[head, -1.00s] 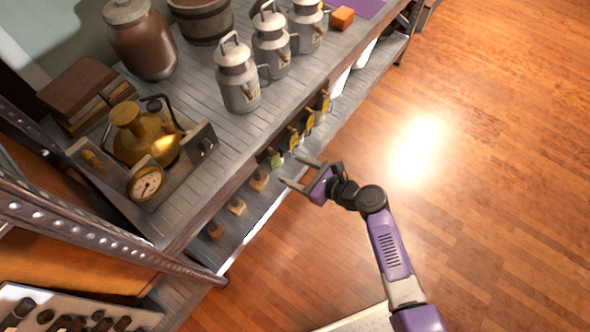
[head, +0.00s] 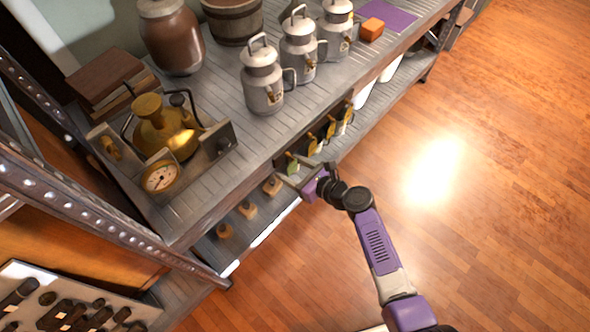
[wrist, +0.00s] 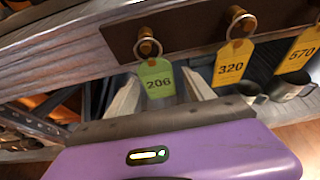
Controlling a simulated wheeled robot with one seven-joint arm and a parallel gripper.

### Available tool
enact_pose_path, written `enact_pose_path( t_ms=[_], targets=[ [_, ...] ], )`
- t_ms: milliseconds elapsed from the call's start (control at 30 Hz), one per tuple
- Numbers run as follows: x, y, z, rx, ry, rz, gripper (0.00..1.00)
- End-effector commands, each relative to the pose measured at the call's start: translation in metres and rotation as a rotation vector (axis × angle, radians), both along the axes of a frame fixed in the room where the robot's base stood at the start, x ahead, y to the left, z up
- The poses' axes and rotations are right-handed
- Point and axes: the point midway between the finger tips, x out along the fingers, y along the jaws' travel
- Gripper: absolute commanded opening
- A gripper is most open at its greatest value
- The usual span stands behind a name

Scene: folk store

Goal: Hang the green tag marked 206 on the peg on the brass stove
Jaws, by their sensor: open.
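The green tag (wrist: 157,79) marked 206 hangs by a ring on a brass peg at the left of the shelf's front edge in the wrist view; it also shows small in the head view (head: 292,164). My gripper (wrist: 160,95) is open, its two fingers on either side of the tag's lower part. I cannot tell whether they touch it. The head view shows my gripper (head: 288,170) at the shelf edge. The brass stove (head: 166,132) stands on the shelf top at the left, with a gauge in front and a peg-like brass piece (head: 111,147) on its tray's left side.
Yellow tags 320 (wrist: 231,62) and 570 (wrist: 302,48) hang to the right of the green tag. Grey milk cans (head: 262,80) stand on the shelf top. Wooden blocks (head: 247,209) sit on the lower shelf. A perforated metal post (head: 95,215) rises at the left. The floor at right is clear.

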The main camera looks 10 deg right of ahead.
Motion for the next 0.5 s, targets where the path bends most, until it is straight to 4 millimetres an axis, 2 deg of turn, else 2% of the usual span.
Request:
enact_pose_path(
  t_ms=[100, 133, 400, 433, 500],
  targets=[
    [-0.0002, 0.0, 0.0002, 0.0, 0.0, 0.0, 0.62],
    [-0.0002, 0.0, 0.0002, 0.0, 0.0, 0.0, 0.58],
    [-0.0003, -0.0002, 0.0002, 0.0, 0.0, 0.0, 0.05],
    [-0.0003, -0.0002, 0.0002, 0.0, 0.0, 0.0, 0.0],
    [-0.0002, -0.0002, 0.0003, 0.0, 0.0, 0.0, 0.0]
  ],
)
